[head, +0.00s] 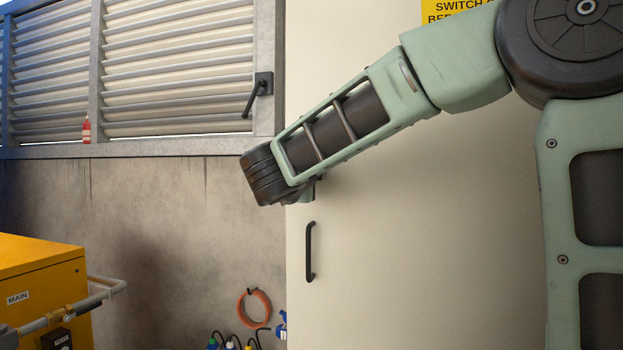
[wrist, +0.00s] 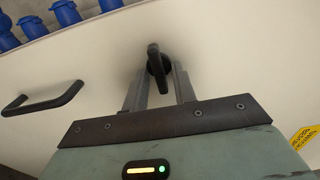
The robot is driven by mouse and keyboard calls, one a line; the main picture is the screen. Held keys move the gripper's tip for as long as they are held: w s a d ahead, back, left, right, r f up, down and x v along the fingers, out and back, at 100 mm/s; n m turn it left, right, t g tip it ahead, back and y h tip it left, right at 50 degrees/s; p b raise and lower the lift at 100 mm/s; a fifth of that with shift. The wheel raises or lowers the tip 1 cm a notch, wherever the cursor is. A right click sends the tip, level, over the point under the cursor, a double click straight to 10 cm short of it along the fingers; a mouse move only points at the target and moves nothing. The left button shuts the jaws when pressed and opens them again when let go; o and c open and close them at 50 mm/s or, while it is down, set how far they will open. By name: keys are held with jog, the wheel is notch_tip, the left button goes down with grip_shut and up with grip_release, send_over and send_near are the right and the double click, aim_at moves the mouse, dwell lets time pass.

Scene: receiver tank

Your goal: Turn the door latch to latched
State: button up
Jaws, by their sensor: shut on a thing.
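The door latch (wrist: 154,56) is a small black lever on a round base on the cream door (head: 420,230). In the wrist view it stands between the two grey fingers of my gripper (wrist: 158,76), which is shut on it. There the lever runs roughly across the length of the pull handle; its exact angle is hard to read. In the head view my arm's end hides the latch and the fingers. The black pull handle (head: 310,252) is below my wrist; it also shows at the left of the wrist view (wrist: 42,98).
A louvred panel (head: 180,75) with its own black handle (head: 257,92) is at upper left. A yellow cabinet (head: 40,285) with a rail is at lower left. An orange hose coil (head: 254,308) hangs beside the door.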

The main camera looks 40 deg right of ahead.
dwell(0.3)
jog(key=o, duration=0.6)
jog(key=shift+o, duration=0.2)
jog(key=b+v, duration=0.2)
jog(key=v, duration=1.5)
jog(key=shift+s+a, duration=0.1)
jog(key=shift+a, duration=0.05)
